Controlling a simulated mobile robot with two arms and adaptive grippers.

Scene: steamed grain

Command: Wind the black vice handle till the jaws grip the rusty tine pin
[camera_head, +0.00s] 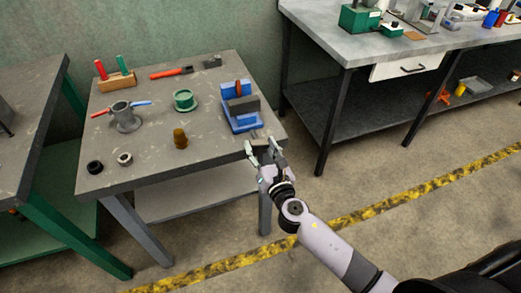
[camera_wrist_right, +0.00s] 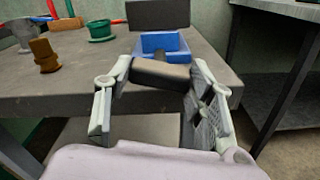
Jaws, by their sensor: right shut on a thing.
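The blue vice (camera_head: 240,121) stands at the right end of the grey workbench, with a dark jaw block (camera_head: 243,104) on it. A rusty brown upright piece (camera_head: 238,87), probably the tine pin, shows at the jaw block; whether the jaws touch it cannot be told. My right gripper (camera_head: 262,146) is at the bench's front right edge, in front of the vice. In the right wrist view its fingers (camera_wrist_right: 155,100) are shut on the black handle (camera_wrist_right: 160,74), which lies crosswise between them, before the blue vice body (camera_wrist_right: 160,45). My left gripper is not in view.
A brown stepped piece (camera_head: 180,139), a green round pot (camera_head: 184,100), a grey cup-like fixture (camera_head: 124,117) and two rings (camera_head: 95,167) stand on the workbench (camera_head: 215,150), left of the vice. Another bench (camera_head: 350,45) stands behind right. Floor is open between them.

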